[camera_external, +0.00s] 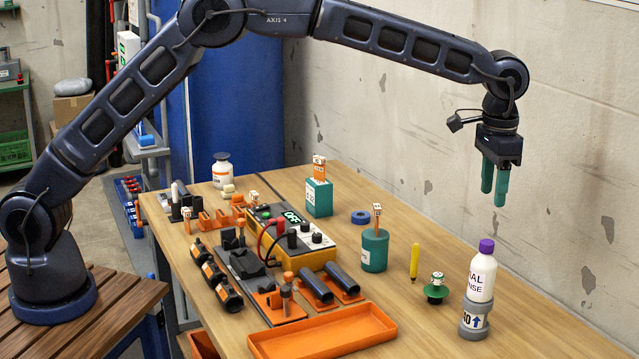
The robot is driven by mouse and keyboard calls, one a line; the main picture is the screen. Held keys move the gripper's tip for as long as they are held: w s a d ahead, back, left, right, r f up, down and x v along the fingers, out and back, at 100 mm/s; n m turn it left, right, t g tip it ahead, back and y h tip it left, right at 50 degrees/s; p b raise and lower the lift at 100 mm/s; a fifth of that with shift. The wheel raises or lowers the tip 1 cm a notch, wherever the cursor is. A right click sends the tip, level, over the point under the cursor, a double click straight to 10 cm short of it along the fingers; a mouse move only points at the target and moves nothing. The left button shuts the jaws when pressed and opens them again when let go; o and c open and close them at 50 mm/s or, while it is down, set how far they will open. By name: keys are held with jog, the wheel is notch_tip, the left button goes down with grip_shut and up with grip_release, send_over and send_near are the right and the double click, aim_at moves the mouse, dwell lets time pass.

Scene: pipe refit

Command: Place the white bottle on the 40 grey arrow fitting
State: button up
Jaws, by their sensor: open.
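The white bottle (482,277) with a purple cap stands upright on top of the grey fitting (473,326) near the front right of the table. The fitting carries a white label with a blue up arrow and digits that are partly cut off; the last one reads as 0. My gripper (494,196) hangs above the bottle, pointing down with its two green fingers apart. It is empty and does not touch the bottle. The fingertips are clear of the purple cap.
A green-based fitting (436,291), a yellow marker (414,262) and a teal pot (374,250) stand left of the bottle. An orange tray (322,332) lies at the front. A yellow meter box (296,240) sits mid-table. The right table edge (560,310) is bare.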

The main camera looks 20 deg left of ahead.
jog(key=w+a+r+n, duration=0.1)
jog(key=w+a+r, duration=0.55)
jog(key=a, duration=0.45)
jog(key=w+a+r+n, duration=0.2)
jog(key=w+a+r, duration=0.4)
jog(key=w+a, duration=0.3)
jog(key=w+a+r+n+t+h, duration=0.1)
jog(key=w+a+r, duration=0.15)
jog(key=a, duration=1.05)
jog(key=w+a+r+n+t, duration=0.15)
jog(key=a+r, duration=0.25)
jog(key=a, duration=0.9)
jog(key=s+a+n, duration=0.2)
jog(key=s+a, duration=0.2)
jog(key=a, duration=0.8)
jog(key=s+a+n, duration=0.2)
jog(key=s+a, duration=0.3)
jog(key=a, duration=0.8)
jog(key=s+a+f+n+t, duration=0.1)
jog(key=s+a+f, duration=0.3)
jog(key=s+a, duration=0.3)
jog(key=s+a+f+n+t+y, duration=0.1)
jog(key=s+a+f+n, duration=0.1)
jog(key=s+a+f, duration=0.2)
jog(key=s+a, duration=0.2)
jog(key=s, duration=0.1)
jog(key=shift+s+a, duration=0.15)
jog(key=shift+a, duration=0.2)
